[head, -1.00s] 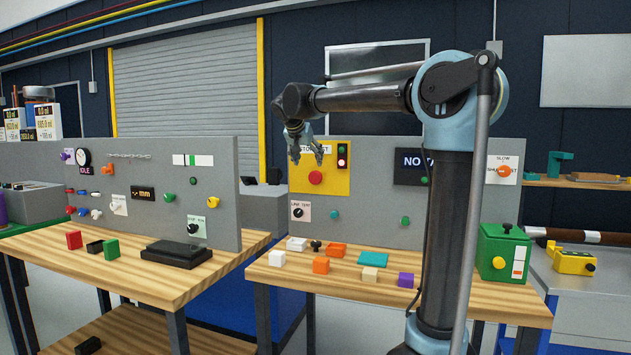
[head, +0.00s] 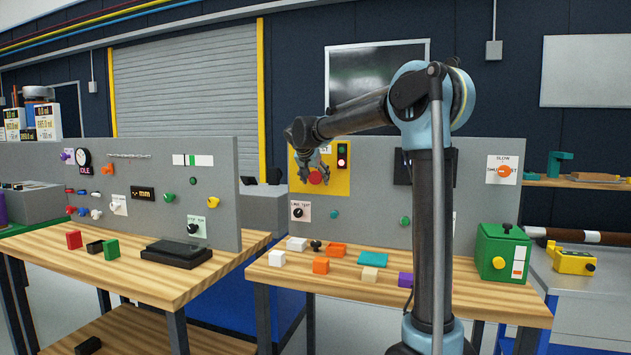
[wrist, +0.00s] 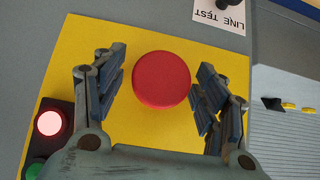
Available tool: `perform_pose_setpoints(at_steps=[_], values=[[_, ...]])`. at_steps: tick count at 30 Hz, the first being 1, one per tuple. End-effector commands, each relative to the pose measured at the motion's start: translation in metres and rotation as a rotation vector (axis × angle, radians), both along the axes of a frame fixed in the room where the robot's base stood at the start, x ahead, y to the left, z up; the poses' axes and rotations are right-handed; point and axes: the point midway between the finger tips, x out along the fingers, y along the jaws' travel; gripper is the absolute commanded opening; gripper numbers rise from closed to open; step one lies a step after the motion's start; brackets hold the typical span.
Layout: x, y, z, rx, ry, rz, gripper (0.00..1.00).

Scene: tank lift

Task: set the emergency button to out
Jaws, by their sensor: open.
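The emergency button (head: 316,178) is a round red mushroom head on a yellow plate (head: 336,187) on the right-hand grey panel. In the wrist view the red button (wrist: 161,79) lies between the two fingers of my gripper (wrist: 155,88). The fingers are spread, one on each side, with a gap to the button on the left and a smaller one on the right. In the head view my gripper (head: 313,172) is in front of the plate and partly covers the button. I cannot tell how far the button stands out.
A signal light with a lit red lamp (wrist: 49,123) is on the plate, close to my gripper's left finger. A LINE TEST knob (head: 298,212) sits below the plate. The wooden bench (head: 290,287) below holds several small blocks.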

Motion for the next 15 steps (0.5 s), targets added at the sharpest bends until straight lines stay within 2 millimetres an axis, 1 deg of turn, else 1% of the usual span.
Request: perform_pose_setpoints(at_steps=[4,5,6,8,9,11,12,13,15], values=[[-0.0002,0.0002,0.0001,0.000,0.000,0.000,0.66],[-0.0002,0.0002,0.0001,0.000,0.000,0.000,0.59],[-0.0002,0.0002,0.0001,0.000,0.000,0.000,0.50],[-0.0002,0.0002,0.0001,0.000,0.000,0.000,0.36],[-0.0002,0.0002,0.0001,0.000,0.000,0.000,0.27],[-0.0002,0.0002,0.0001,0.000,0.000,0.000,0.14],[-0.0002,0.0002,0.0001,0.000,0.000,0.000,0.04],[-0.0003,0.0001,0.0001,0.000,0.000,0.000,0.01],[-0.0012,0.0005,0.0001,0.000,0.000,0.000,0.01]])
